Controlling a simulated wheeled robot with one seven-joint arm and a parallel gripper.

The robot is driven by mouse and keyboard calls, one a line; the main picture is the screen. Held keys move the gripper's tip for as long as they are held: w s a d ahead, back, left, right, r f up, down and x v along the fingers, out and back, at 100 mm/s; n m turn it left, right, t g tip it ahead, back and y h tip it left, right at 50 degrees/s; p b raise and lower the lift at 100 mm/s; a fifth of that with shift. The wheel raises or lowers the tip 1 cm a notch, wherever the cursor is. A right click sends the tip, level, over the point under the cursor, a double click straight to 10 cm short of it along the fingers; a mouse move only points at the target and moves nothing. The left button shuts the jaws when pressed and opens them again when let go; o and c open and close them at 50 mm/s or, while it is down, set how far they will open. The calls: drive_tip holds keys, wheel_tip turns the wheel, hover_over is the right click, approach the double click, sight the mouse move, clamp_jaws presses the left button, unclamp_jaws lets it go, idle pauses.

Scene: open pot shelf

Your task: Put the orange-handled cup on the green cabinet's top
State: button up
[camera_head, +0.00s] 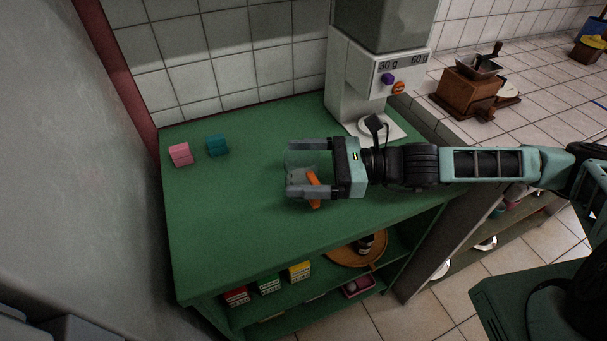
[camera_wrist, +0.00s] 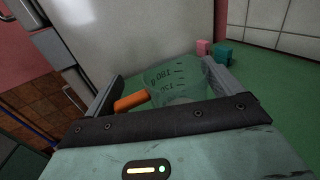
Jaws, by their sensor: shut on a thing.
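The orange-handled cup (camera_wrist: 172,84) is see-through with dark measuring marks on its side. Its orange handle (camera_head: 314,188) shows below my gripper's fingers in the head view, and points left in the wrist view. My gripper (camera_head: 303,168) reaches in from the right and is shut on the cup, one finger on each side. The cup is over the green cabinet's top (camera_head: 240,240). I cannot tell whether its base touches the surface.
A pink block (camera_head: 180,154) and a teal block (camera_head: 217,145) sit at the cabinet top's back left. A white grinder (camera_head: 358,85) stands at the back right. A wooden mill (camera_head: 470,90) is on the tiled counter. The cabinet top's front left is clear.

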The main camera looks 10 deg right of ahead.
sight(304, 178)
drive_tip(key=shift+f, duration=1.5)
